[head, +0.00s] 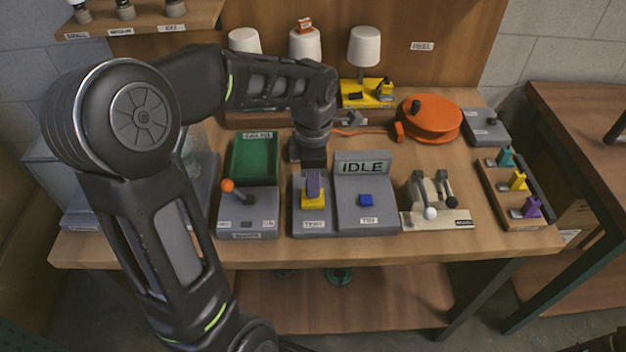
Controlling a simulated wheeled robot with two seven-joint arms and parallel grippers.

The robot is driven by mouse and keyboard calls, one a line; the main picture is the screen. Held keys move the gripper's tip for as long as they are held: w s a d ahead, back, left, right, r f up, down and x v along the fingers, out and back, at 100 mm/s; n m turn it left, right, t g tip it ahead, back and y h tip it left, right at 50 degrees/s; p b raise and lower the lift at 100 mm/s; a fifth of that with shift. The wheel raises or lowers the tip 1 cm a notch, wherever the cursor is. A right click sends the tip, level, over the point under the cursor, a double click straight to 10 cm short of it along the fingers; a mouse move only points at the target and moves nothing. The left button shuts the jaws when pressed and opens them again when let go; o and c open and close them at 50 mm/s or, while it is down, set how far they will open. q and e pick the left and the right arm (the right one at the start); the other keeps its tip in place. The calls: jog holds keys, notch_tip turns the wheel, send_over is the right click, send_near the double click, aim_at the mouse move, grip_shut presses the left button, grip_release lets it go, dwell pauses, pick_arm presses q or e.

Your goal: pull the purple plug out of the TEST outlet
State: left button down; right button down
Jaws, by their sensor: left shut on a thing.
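The purple plug (313,185) stands upright at the yellow outlet (313,203) on the grey box labelled TEST (312,226). I cannot tell how deep its prongs sit. My left gripper (313,170) reaches in from behind and above and is shut on the plug's upper part, hiding its top. My right gripper is not in view.
A grey unit with an IDLE display (363,168) and a blue button stands close on the right. A lever box (248,210) with an orange knob and a green tray (254,158) are on the left. An orange reel (431,119) lies behind.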

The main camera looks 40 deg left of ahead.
pick_arm(q)
jog(key=shift+r+p, duration=1.65)
jog(key=shift+r, duration=0.8)
